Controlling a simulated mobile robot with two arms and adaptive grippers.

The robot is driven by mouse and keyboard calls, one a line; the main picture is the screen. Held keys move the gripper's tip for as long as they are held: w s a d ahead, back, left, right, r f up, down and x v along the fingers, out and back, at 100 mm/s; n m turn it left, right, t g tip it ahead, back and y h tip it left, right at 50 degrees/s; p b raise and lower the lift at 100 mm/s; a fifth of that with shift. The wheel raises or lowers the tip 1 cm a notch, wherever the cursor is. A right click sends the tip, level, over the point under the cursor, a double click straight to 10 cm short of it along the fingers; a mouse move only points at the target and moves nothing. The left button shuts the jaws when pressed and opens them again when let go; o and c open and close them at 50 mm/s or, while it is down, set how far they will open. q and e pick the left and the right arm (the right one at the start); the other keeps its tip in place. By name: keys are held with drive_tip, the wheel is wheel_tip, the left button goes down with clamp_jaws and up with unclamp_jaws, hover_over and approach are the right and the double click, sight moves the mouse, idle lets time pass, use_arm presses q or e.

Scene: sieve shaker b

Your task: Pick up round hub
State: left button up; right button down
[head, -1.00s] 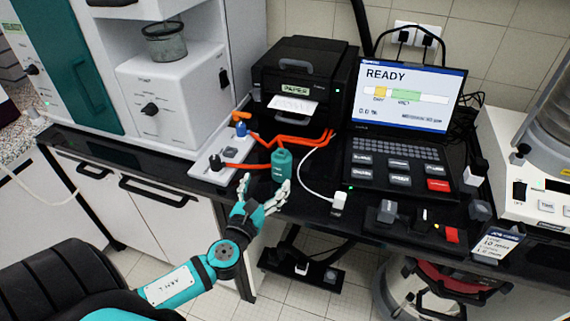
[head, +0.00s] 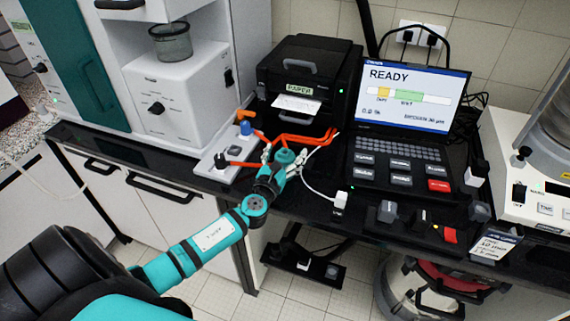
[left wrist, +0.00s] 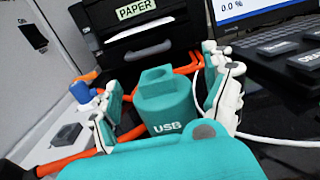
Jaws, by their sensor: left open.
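The round hub (head: 285,156) is a teal cylinder near the front edge of the black bench, with orange cables beside it. In the left wrist view the round hub (left wrist: 166,102) stands upright with "USB" on its side and a raised block on top. My left gripper (head: 284,161) is open at the hub. In the left wrist view its white-and-teal fingers (left wrist: 160,82) are on either side of the hub, with gaps visible. The arm hides the lower part of the hub in the head view. My right gripper is not in view.
A white switch panel (head: 222,166) lies left of the hub, and a black printer (head: 310,75) is behind it. A laptop (head: 410,110) stands to the right. A white cable with a plug (head: 341,199) lies near the bench edge.

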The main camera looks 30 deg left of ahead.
use_arm(q)
drive_tip(key=shift+s, duration=0.1)
drive_tip(key=shift+c, duration=1.3)
drive_tip(key=c, duration=1.3)
drive_tip(key=shift+r, duration=0.1)
drive_tip(key=shift+c, duration=0.2)
